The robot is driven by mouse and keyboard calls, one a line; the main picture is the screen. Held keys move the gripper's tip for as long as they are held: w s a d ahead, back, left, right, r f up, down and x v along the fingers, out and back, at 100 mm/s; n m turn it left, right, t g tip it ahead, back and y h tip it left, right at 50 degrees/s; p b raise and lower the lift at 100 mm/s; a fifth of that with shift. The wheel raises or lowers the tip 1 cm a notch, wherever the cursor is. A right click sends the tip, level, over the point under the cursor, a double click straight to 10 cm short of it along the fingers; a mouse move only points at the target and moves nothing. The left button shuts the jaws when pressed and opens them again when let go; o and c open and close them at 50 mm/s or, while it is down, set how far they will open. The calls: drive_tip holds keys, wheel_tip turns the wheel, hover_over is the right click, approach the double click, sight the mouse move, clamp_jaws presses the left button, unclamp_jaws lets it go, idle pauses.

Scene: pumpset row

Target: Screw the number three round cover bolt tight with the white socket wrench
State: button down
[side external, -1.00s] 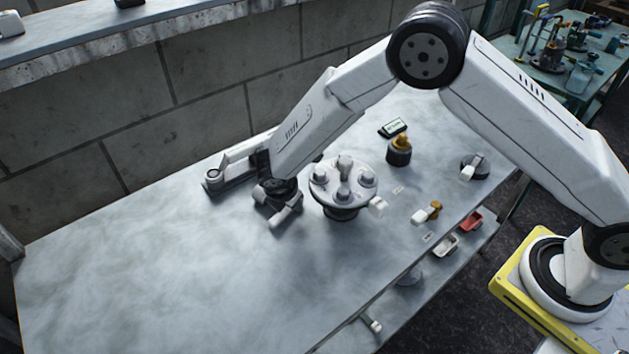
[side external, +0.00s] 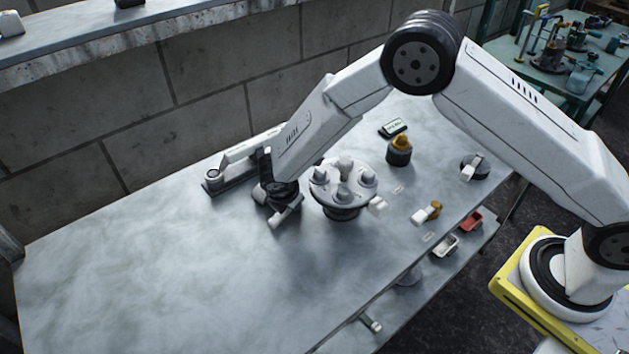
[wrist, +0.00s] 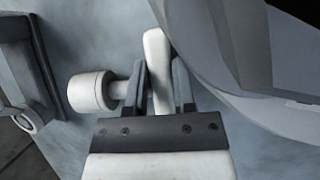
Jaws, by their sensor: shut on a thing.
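The round cover (side external: 325,200) is a pale grey disc on a dark base at the middle of the bench. Several bolts stand up from it, one of them a bolt (side external: 343,195) at its near edge; I cannot tell which is number three. My gripper (side external: 284,212) is low over the bench just left of the cover, shut on the white socket wrench. In the wrist view the wrench's white handle (wrist: 157,55) lies between the two dark fingers, and its round socket end (wrist: 90,92) sticks out to the left. The cover's rim (wrist: 190,35) is close at upper right.
A grey bracket-like fixture (side external: 240,157) stands close behind my gripper to the left. The bench's left front is clear.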

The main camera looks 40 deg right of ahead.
drive_tip(key=shift+r, duration=0.2)
idle(0.3)
drive_tip(key=shift+r, duration=2.35)
drive_tip(key=shift+r, duration=0.15)
